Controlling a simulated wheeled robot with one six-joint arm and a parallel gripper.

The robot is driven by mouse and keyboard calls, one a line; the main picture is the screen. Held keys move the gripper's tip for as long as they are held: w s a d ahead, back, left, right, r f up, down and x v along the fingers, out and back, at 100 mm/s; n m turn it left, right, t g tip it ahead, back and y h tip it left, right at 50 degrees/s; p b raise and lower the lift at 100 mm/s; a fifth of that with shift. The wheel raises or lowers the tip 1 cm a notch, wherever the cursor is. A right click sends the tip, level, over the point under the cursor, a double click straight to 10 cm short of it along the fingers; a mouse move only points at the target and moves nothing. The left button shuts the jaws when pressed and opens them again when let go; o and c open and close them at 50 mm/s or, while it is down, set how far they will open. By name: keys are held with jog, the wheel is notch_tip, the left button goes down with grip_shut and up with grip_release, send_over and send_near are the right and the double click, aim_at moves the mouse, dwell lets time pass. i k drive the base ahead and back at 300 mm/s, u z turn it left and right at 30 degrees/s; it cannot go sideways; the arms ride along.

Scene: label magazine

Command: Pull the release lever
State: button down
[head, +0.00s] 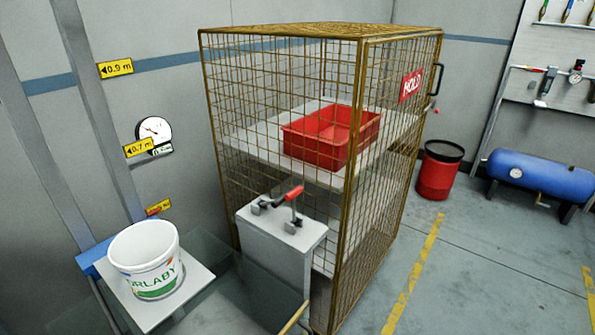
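A lever with a red grip (293,193) and a metal arm stands on top of a grey box (262,252) in front of the wire cage. Its red grip is tilted, with its upper end toward the right. Small dark metal fittings sit at its base on both sides. I cannot tell whether this is the release lever that the task names. My gripper does not show in this view.
A brass-coloured wire cage (361,120) holds a red bin (318,153) on a shelf. A white bucket (146,262) stands on a small platform at left. A red drum (436,178) and blue tank (540,176) stand at right.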

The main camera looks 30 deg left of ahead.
aim_at(292, 195)
jog(key=u, duration=0.3)
jog(key=i, duration=0.7)
jog(key=u, duration=1)
jog(key=i, duration=0.5)
jog(key=u, duration=0.45)
